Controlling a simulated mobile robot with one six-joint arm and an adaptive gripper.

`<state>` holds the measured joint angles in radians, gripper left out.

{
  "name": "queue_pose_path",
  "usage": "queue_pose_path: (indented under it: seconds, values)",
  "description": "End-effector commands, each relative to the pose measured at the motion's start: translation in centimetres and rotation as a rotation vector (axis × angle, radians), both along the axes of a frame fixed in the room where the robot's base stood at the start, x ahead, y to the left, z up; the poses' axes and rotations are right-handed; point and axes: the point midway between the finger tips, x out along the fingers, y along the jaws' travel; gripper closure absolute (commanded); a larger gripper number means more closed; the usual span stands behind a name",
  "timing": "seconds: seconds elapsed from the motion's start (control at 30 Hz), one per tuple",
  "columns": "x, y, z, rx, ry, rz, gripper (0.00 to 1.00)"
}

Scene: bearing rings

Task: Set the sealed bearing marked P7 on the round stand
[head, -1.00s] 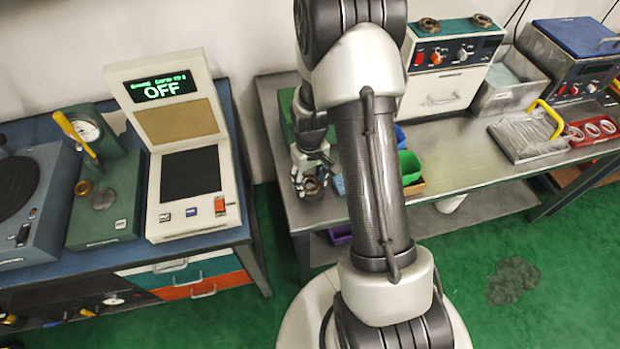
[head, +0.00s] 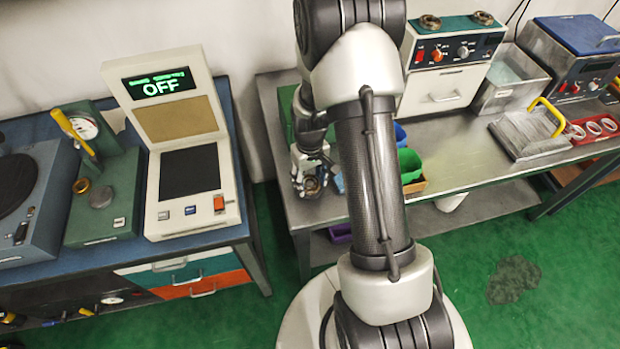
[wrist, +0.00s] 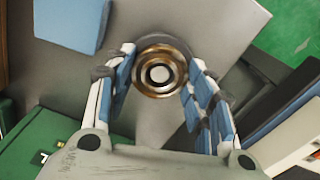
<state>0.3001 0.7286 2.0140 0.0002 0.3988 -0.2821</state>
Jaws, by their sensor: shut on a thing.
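In the wrist view a brass-coloured bearing (wrist: 159,72) with a dark ring and pale centre sits between the two blue-padded fingers of my gripper (wrist: 160,85). The fingers are closed on its sides. No P7 marking can be read on it. A grey rim shows behind the bearing; I cannot tell whether it is part of a stand beneath. In the head view my gripper (head: 311,180) is low over the left end of the metal bench, and the bearing there is small and partly hidden by the fingers.
A blue table (head: 190,250) with a device reading OFF stands left, across a gap.

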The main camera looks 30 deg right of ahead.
Motion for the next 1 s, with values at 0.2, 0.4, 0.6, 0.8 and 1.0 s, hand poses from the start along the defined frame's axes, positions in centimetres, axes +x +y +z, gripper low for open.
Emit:
queue_pose_path:
  seconds: [0.2, 0.4, 0.6, 0.8, 1.0]
  values:
    - [0.04, -0.01, 0.02, 0.0, -0.001, 0.0, 0.74]
    - [0.03, -0.01, 0.01, 0.0, -0.001, 0.0, 0.39]
    - [0.02, -0.01, 0.0, 0.0, 0.0, 0.0, 0.28]
    - [0.01, 0.0, 0.0, 0.0, 0.0, 0.0, 0.28]
    - [-0.01, 0.0, 0.42, 0.0, 0.0, 0.0, 0.28]
